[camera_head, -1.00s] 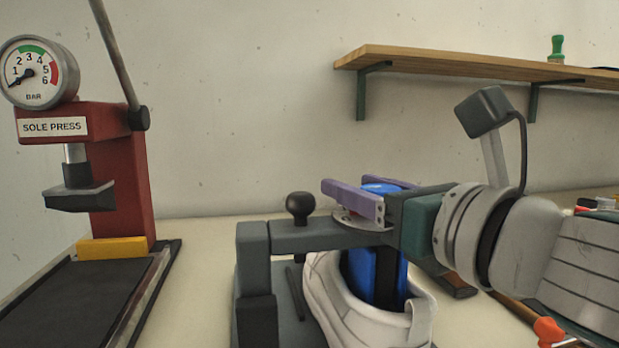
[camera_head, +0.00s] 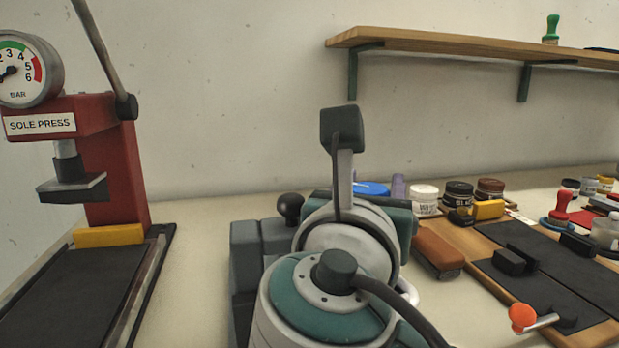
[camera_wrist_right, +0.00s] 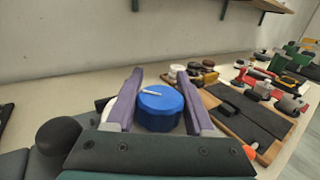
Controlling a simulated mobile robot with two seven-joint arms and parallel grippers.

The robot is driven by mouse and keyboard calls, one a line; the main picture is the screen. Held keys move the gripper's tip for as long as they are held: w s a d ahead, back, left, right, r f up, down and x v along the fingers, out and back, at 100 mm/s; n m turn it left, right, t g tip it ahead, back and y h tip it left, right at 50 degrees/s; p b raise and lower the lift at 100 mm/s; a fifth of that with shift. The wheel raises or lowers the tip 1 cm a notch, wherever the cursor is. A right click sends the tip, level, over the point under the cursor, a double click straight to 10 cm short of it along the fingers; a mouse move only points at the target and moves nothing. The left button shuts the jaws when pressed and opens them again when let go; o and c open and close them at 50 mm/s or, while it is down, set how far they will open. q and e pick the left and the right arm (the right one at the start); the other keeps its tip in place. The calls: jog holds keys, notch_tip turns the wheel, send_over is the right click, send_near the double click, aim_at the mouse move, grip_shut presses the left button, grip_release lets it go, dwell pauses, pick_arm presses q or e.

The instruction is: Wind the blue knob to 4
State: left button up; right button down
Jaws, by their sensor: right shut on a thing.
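The blue knob (camera_wrist_right: 159,108) sits between the purple fingers of my right gripper (camera_wrist_right: 160,76) in the right wrist view, with a white pointer line on its top. The fingers are shut on its sides. The white shoe under the knob is almost wholly hidden by my arm. My left gripper is not in view.
A black ball-topped handle (camera_head: 290,207) stands just left of my right wrist. The red sole press (camera_head: 112,165) is at the left. A brown brush (camera_head: 438,252), several jars and a board with black mats (camera_head: 535,262) lie to the right. A shelf hangs above.

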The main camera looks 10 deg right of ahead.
jog(key=shift+d+m+g+h, duration=0.1)
jog(key=shift+m+g+h, duration=0.2)
jog(key=shift+m+h, duration=0.15)
jog(key=shift+c, duration=1.3)
grip_release()
jog(key=shift+s, duration=0.1)
jog(key=v, duration=1)
